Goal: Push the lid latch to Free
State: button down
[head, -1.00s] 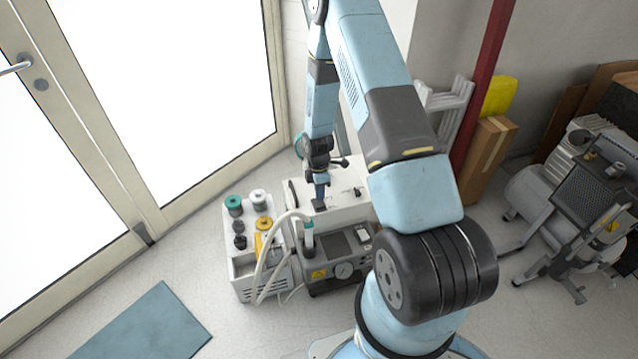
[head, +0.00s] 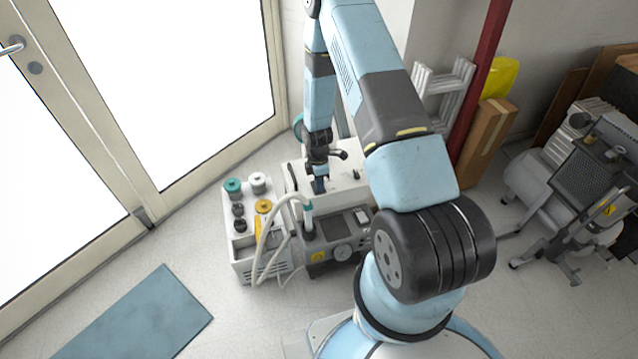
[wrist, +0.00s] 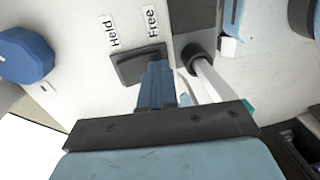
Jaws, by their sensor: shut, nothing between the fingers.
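The lid latch (wrist: 137,66) is a dark grey rocker-like piece on a white panel (wrist: 75,65) in the wrist view. The printed words "Held" and "Free" stand above its left and right ends. My gripper (wrist: 158,68) is shut and empty, its blue fingertips at the latch's right part, below "Free". The fingertips overlap the latch in the picture; I cannot tell whether they touch it. In the head view my gripper (head: 319,187) points down at the white-topped unit (head: 345,185), and the latch cannot be made out there.
A blue knob (wrist: 25,55) lies left of the latch, and a hose fitting (wrist: 200,60) close on its right. In the head view a pale hose (head: 266,235) loops in front, beside a bin with several spools (head: 232,186). A compressor (head: 575,170) stands far right.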

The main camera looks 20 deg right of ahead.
jog(key=shift+w, duration=0.15)
jog(key=shift+w+r, duration=0.3)
jog(key=shift+w, duration=0.3)
jog(key=shift+r, duration=0.15)
notch_tip(320, 180, up, 13)
jog(key=s, duration=0.1)
jog(key=shift+s+r, duration=0.2)
jog(key=shift+s, duration=0.15)
dwell(0.3)
jog(key=shift+r, duration=0.1)
dwell(0.3)
